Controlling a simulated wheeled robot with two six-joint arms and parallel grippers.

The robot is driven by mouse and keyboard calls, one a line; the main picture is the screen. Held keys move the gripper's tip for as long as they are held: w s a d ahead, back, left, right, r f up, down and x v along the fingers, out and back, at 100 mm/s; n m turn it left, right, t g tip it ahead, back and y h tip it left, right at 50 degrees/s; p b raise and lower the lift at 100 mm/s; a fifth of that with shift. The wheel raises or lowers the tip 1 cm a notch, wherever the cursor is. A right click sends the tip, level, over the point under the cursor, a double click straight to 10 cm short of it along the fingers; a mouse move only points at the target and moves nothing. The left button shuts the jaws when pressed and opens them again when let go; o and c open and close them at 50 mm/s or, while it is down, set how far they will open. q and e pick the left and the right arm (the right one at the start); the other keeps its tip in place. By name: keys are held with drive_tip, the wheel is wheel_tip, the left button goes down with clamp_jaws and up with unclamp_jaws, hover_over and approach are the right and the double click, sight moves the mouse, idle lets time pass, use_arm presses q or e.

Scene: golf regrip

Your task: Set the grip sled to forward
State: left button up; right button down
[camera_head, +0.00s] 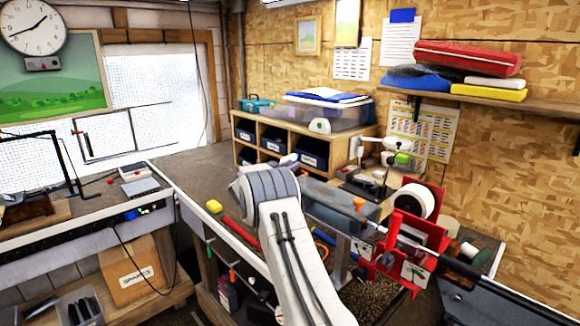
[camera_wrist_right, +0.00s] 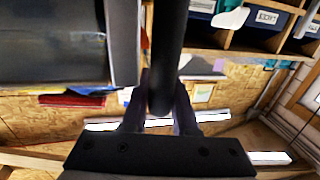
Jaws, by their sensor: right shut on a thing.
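My right gripper (camera_wrist_right: 163,98) shows in the wrist view with its two dark fingers shut on a black rod (camera_wrist_right: 168,40), which runs up between them. In the head view my right arm rises from the bottom middle, and its wrist hides the fingers and what they hold. A red stand (camera_head: 425,232) with a white roll (camera_head: 415,201) sits at the right of the bench. A shaft with a black grip (camera_head: 472,273) passes by it toward the lower right. I cannot tell which part is the grip sled. My left gripper is not in view.
A wooden cubby (camera_head: 275,133) with dark bins stands behind my wrist, a clear box (camera_head: 345,112) on top. A white-armed device (camera_head: 378,147) stands right of it. In the wrist view a large dark body (camera_wrist_right: 55,45) is close beside the rod.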

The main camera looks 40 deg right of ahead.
drive_tip(key=c, duration=0.7)
unclamp_jaws()
drive_tip(key=b+v, duration=0.4)
drive_tip(key=v, duration=0.6)
drive_tip(key=shift+a, duration=0.3)
